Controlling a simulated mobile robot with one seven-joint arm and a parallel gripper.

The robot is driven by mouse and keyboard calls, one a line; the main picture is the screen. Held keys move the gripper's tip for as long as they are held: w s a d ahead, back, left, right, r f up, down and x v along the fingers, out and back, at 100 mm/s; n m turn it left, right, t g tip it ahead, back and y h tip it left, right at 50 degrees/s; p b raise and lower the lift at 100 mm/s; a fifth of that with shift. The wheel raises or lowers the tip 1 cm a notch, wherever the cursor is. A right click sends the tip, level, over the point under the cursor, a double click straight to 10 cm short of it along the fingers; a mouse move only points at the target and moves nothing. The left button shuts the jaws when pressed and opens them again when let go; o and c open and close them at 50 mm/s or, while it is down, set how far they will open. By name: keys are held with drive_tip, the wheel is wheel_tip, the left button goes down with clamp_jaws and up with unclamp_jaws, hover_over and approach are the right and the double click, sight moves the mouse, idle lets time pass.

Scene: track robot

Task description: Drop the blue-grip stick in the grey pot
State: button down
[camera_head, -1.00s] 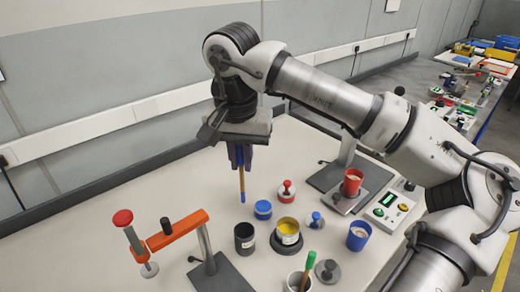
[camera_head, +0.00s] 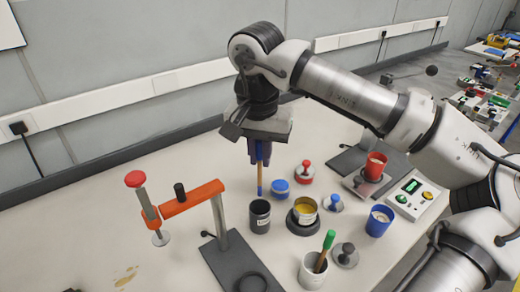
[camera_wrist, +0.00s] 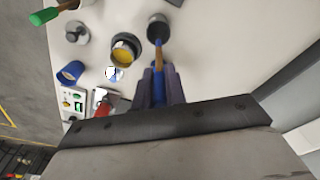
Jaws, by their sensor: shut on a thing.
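My gripper (camera_head: 260,154) is shut on the blue-grip stick (camera_head: 259,180), which hangs upright, tip down. The stick also shows in the wrist view (camera_wrist: 159,62), with a wood-coloured end and a blue part between the fingers. The grey pot (camera_head: 260,220) is a small dark cup on the table. In the head view the stick's lower end appears just above the pot's rim. In the wrist view the stick's end overlaps the near edge of the pot (camera_wrist: 154,36); I cannot tell whether it is over the opening.
A yellow-filled pot (camera_head: 305,212) stands right of the grey pot, with a blue-topped item (camera_head: 280,189) behind. A white cup (camera_head: 311,273) holding a green-handled stick is in front. An orange clamp stand (camera_head: 193,199) is to the left. A blue cup (camera_head: 378,222) stands right.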

sight(260, 193)
drive_tip(key=shift+f+b, duration=2.95)
drive_tip(key=shift+f, duration=1.05)
drive_tip(key=c, duration=1.4)
unclamp_jaws()
drive_tip(key=shift+o, duration=0.5)
drive_tip(key=o, duration=0.6)
drive_tip(key=shift+c, duration=0.2)
drive_tip(key=shift+r, duration=0.1)
drive_tip(key=shift+r+p, duration=3.55)
drive_tip(key=shift+r, duration=1.4)
